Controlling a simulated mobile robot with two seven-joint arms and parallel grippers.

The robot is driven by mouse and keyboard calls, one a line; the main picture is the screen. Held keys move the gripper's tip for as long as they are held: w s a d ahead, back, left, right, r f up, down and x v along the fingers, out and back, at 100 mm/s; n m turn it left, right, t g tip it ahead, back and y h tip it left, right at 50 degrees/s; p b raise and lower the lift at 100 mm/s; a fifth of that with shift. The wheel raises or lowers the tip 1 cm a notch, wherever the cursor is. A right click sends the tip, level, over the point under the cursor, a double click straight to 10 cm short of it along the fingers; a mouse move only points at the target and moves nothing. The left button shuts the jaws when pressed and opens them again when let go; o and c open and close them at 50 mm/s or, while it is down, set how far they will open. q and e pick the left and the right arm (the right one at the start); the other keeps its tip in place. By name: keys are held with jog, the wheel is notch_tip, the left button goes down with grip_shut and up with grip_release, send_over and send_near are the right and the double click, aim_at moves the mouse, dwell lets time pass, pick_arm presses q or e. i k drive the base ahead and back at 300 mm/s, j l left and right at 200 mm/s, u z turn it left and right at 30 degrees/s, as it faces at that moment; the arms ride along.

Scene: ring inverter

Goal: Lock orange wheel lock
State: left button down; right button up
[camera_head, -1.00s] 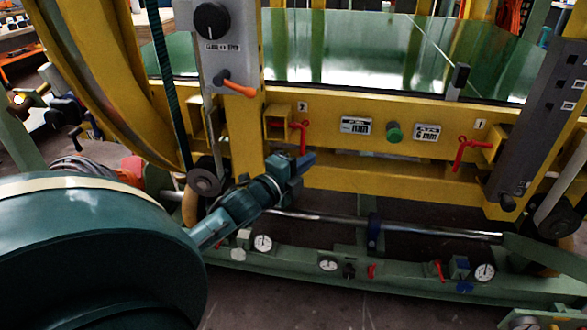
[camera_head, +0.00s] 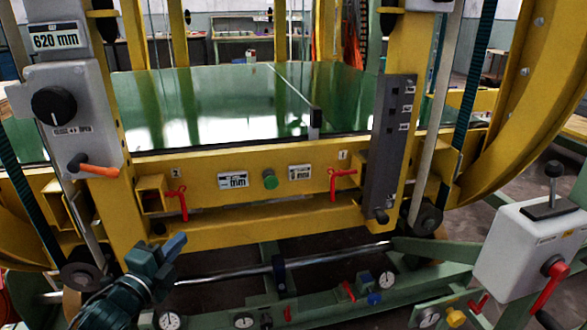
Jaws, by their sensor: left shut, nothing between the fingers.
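The orange lever (camera_head: 98,170), likely the wheel lock, sticks out to the right from its pivot at the bottom of a grey panel (camera_head: 88,120) on the left. It points right and slightly downward. A black knob (camera_head: 54,105) sits above it on the same panel. My left gripper (camera_head: 172,246) is at lower left, below and to the right of the orange lever and apart from it. Its blue fingers are shut and hold nothing. My right gripper is not in view.
Red levers (camera_head: 180,200) and a green button (camera_head: 270,180) are on the yellow beam (camera_head: 230,232). A metal rod (camera_head: 330,256) and a green rail with gauges (camera_head: 386,280) lie below. A white box (camera_head: 530,245) with a red handle stands at right.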

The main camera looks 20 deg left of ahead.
aim_at(78, 163)
jog(key=k, duration=1)
